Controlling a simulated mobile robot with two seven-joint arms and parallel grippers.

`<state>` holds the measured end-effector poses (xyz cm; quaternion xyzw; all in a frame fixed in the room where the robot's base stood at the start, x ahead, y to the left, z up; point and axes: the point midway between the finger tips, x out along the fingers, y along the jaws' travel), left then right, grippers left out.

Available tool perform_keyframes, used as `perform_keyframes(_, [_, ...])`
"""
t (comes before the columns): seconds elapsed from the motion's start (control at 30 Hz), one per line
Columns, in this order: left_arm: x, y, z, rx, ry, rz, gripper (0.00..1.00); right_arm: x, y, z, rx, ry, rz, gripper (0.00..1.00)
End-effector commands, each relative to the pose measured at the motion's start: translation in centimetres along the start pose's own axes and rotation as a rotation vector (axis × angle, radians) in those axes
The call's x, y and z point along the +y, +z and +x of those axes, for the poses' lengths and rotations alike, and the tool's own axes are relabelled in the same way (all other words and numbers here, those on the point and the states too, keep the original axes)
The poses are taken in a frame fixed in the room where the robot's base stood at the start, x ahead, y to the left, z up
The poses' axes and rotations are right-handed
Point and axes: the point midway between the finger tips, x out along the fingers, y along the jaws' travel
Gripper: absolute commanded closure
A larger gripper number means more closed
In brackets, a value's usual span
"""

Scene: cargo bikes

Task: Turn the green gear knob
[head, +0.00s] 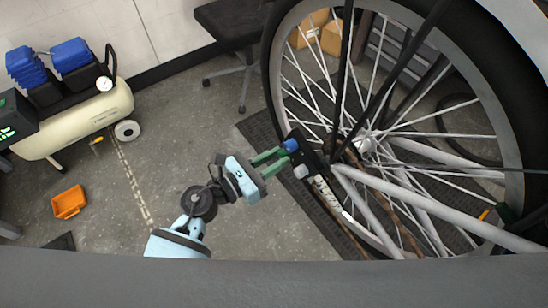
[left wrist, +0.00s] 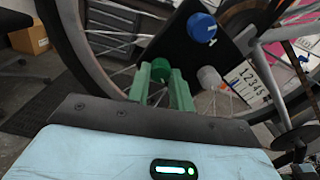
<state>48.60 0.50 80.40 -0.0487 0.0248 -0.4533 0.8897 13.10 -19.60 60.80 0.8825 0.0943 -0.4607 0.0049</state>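The green gear knob (left wrist: 160,70) sits on a black plate (left wrist: 190,50) at the bike's wheel, below and left of a blue knob (left wrist: 202,27) and left of a white knob (left wrist: 209,77). My left gripper (left wrist: 160,82) has its two green fingers on either side of the green knob, close against it, and looks shut on it. In the head view my left gripper (head: 283,157) reaches the plate from the left, just below the blue knob (head: 291,145). The green knob is hard to tell from the fingers there. My right gripper is not in view.
The spoked wheel (head: 275,75) and grey frame tubes (head: 430,205) fill the right side. A cream air compressor (head: 90,120) and an orange bin (head: 69,202) stand at the left. A stool (head: 235,22) is at the back. The floor left of my arm is mostly clear.

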Motion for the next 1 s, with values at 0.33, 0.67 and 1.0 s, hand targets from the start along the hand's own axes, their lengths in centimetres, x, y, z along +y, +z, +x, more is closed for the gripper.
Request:
perform_keyframes(0.33, [0.0, 0.0, 0.0, 0.001, 0.0, -0.015, 1.0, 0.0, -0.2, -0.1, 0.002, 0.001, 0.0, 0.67])
perform_keyframes(0.67, [0.0, 0.2, 0.0, 0.002, -0.001, -0.175, 1.0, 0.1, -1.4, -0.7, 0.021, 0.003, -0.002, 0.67])
perform_keyframes(1.0, [-0.1, 0.3, 0.0, 0.001, -0.001, -0.486, 1.0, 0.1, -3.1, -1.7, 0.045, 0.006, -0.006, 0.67])
